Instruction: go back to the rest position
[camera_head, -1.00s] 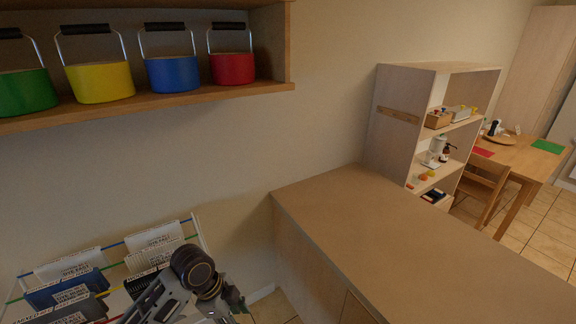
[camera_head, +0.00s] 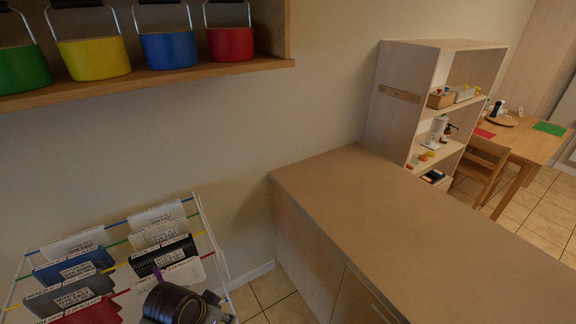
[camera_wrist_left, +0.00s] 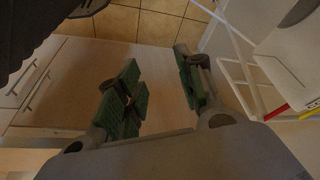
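My left gripper (camera_wrist_left: 162,92) shows in the left wrist view with its two green-padded fingers apart and nothing between them. Behind the fingers are a pale wooden cabinet front and floor tiles. In the head view a dark round part of my left arm is at the bottom edge, in front of the lower part of a wire rack (camera_head: 215,240). The fingers cannot be made out clearly there. My right gripper is in neither view.
The rack holds several labelled packets, close to my arm. A wooden counter (camera_head: 400,225) stands to the right. A wall shelf (camera_head: 150,85) with green, yellow, blue and red pots is at upper left. A shelf unit (camera_head: 400,100) and a dining table (camera_head: 520,140) stand farther back.

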